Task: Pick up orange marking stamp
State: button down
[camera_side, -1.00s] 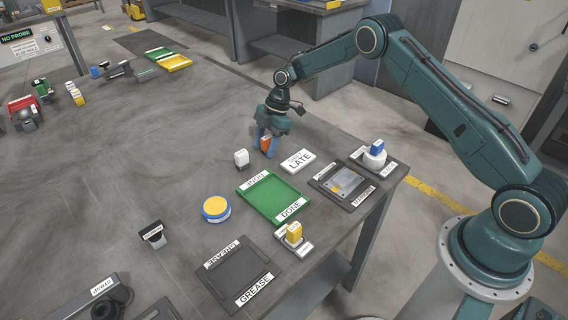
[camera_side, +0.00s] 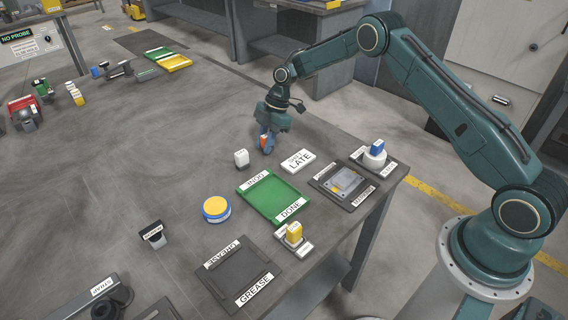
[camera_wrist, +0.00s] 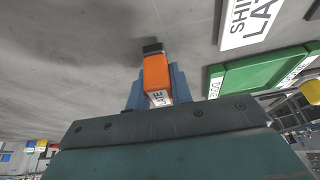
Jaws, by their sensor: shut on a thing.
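The orange marking stamp (camera_wrist: 156,72) has an orange body, a dark end and a white label with partly hidden lettering. In the wrist view it sits between the blue fingers of my gripper (camera_wrist: 155,88), which are shut on it. In the side view the stamp (camera_side: 264,141) shows as a small orange patch between the fingers of my gripper (camera_side: 267,144), close to the table top. I cannot tell whether it touches the table.
A white "LATE" plate (camera_side: 297,161) lies to the right. A green tray (camera_side: 272,198) is in front, with a yellow-lidded tub (camera_side: 216,209) beside it.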

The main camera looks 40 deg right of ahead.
aim_at(266, 136)
notch_tip(266, 136, up, 19)
dwell(0.6)
jog(key=shift+r, duration=0.1)
dwell(0.4)
jog(key=c, duration=1.9)
grip_release()
jog(key=shift+c, duration=1.2)
jog(key=shift+o, duration=0.5)
jog(key=shift+s, duration=0.15)
